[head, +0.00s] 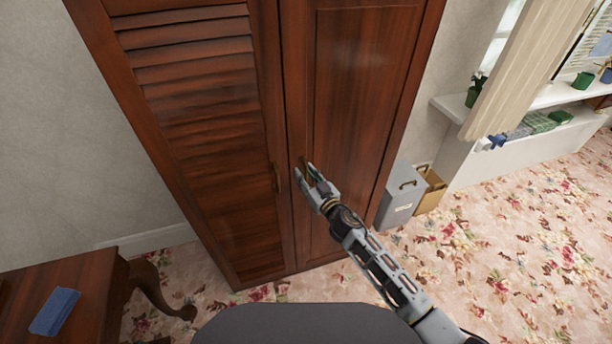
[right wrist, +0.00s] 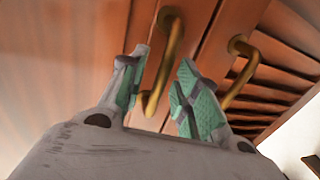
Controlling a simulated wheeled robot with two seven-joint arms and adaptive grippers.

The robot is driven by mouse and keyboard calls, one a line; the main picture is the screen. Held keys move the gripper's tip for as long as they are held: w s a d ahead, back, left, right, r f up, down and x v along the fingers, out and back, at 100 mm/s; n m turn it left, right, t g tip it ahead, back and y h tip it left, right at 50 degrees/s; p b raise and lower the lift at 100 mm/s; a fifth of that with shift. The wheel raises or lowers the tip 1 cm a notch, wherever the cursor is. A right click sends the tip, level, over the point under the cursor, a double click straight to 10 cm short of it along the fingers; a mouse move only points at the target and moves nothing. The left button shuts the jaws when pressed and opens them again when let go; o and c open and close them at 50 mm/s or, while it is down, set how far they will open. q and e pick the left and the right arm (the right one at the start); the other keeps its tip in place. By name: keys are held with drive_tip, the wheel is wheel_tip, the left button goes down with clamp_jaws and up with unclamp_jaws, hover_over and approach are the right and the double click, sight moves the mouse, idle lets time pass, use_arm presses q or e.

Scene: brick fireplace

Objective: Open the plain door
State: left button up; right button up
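The plain door (head: 350,90) is the right door of a dark wooden wardrobe and looks closed. Its brass handle (head: 303,163) is partly hidden by my right gripper (head: 306,174) in the head view. In the right wrist view, the plain door (right wrist: 65,45) fills the left side, and its curved brass handle (right wrist: 172,50) runs down into the gap between the fingers of my right gripper (right wrist: 162,80). The fingers are apart, one on each side of the handle; I cannot tell if either touches it. My left gripper is not in view.
The louvred door (head: 195,110) is on the left with its own brass handle (head: 277,178), close to my right gripper. A grey box (head: 399,197) and a tan box (head: 430,190) stand right of the wardrobe. A wooden table (head: 75,290) is at lower left. Carpet at right is clear.

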drive_tip(key=c, duration=0.6)
clamp_jaws()
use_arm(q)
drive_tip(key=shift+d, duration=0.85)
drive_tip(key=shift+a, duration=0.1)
